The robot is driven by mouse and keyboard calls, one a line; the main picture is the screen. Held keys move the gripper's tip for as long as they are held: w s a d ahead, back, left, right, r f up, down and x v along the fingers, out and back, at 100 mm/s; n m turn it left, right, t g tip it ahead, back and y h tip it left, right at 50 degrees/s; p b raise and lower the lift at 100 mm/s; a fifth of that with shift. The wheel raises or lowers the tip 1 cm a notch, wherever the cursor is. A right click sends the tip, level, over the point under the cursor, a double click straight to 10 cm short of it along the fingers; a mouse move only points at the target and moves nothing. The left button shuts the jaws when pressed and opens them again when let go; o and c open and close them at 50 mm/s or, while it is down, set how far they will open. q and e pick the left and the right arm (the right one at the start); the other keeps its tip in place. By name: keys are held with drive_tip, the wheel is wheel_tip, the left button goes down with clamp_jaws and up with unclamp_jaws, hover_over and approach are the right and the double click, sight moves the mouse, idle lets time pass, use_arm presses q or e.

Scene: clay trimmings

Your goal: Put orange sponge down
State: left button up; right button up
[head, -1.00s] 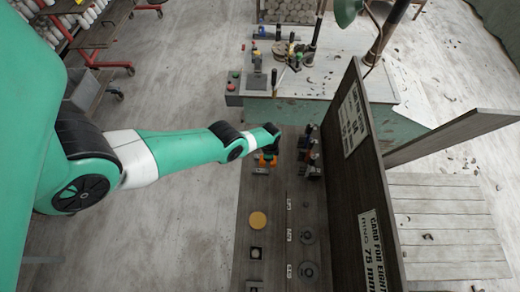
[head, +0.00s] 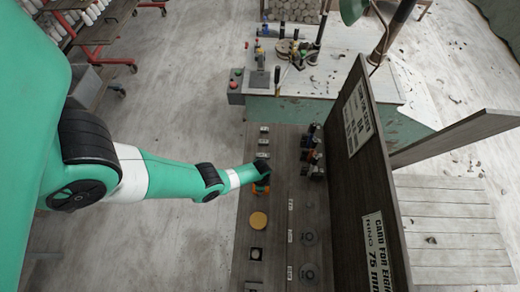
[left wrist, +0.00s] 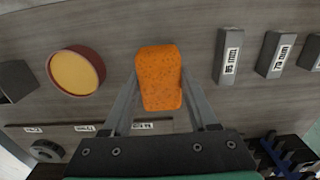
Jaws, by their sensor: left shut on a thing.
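An orange speckled sponge (left wrist: 158,78) is held upright between the two fingers of my left gripper (left wrist: 160,88) in the left wrist view. The fingers press on its left and right sides. I cannot tell whether the sponge touches the board. My right gripper is not in view.
A round yellow-topped pot (head: 258,221) stands close by on the board (head: 275,240); it also shows in the left wrist view (left wrist: 76,72). Labelled grey blocks (left wrist: 229,56) stand to the other side. Dark tools (head: 312,150) and a tall signboard (head: 350,150) flank the right.

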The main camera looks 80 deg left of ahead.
use_arm(q)
drive_tip(key=f+b, duration=0.2)
drive_tip(key=d+f+b, duration=0.1)
drive_tip(key=f+b, duration=0.1)
drive_tip(key=shift+s+f, duration=0.15)
drive_tip(key=shift+s, duration=0.05)
drive_tip(key=shift+a, duration=0.1)
drive_tip(key=o, duration=1.2)
wheel_tip(320, 180, up, 12)
drive_tip(key=p, duration=1.2)
drive_tip(key=shift+r+p, duration=0.25)
drive_tip(key=shift+p, duration=0.05)
